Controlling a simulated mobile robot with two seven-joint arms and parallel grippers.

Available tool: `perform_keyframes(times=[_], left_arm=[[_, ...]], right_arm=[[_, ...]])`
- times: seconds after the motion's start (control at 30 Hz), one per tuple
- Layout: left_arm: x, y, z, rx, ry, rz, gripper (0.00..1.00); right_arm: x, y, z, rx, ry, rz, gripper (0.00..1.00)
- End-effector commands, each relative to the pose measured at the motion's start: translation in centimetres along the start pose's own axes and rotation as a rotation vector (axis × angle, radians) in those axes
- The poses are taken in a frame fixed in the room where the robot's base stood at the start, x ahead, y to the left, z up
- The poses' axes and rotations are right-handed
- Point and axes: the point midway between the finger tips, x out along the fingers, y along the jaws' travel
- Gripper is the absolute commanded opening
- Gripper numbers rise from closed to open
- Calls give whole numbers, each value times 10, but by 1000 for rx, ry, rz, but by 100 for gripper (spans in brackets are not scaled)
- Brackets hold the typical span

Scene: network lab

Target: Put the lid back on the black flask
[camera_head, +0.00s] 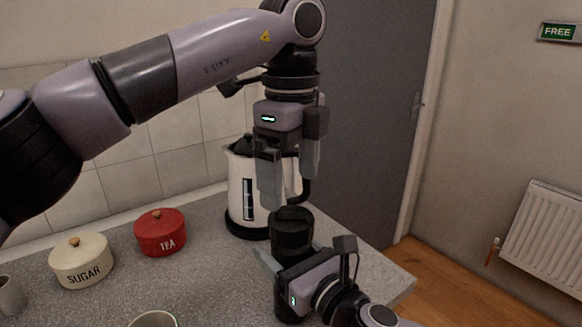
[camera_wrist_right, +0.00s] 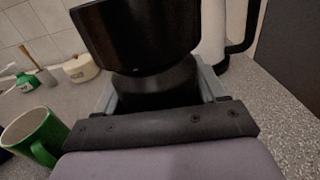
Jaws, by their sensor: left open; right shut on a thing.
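The black flask (camera_wrist_right: 160,88) stands upright at the right end of the worktop. My right gripper (camera_head: 285,262) is shut around its body. The black lid (camera_head: 292,218) sits at the top of the flask; in the right wrist view the lid (camera_wrist_right: 140,35) is wider than the shoulder below and looks a little tilted. I cannot tell whether it is fully seated. My left gripper (camera_head: 290,188) is open and empty, pointing down just above the lid, with its fingers apart. My right gripper hides much of the flask's lower part.
A white kettle (camera_head: 241,190) stands close behind the flask. A red tea pot (camera_head: 160,240) and a cream sugar pot (camera_head: 82,265) are to the left. A green mug (camera_wrist_right: 35,135) is near the flask. The worktop's right edge (camera_head: 400,285) is close.

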Motion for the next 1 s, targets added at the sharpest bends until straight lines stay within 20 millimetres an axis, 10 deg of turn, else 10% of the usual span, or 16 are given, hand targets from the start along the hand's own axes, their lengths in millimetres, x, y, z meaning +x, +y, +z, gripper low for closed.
perform_keyframes(times=[0.4, 0.87, 1.0], left_arm=[[61, 0, 0, 0, 1, 2, 93], [74, 0, 0, 0, 1, 0, 93], [73, 0, 0, 0, 1, 0, 50]], right_arm=[[0, 0, -2, 1, 4, 1, 0], [0, 0, -2, 1, 4, 1, 0], [0, 0, -2, 1, 4, 1, 0]])
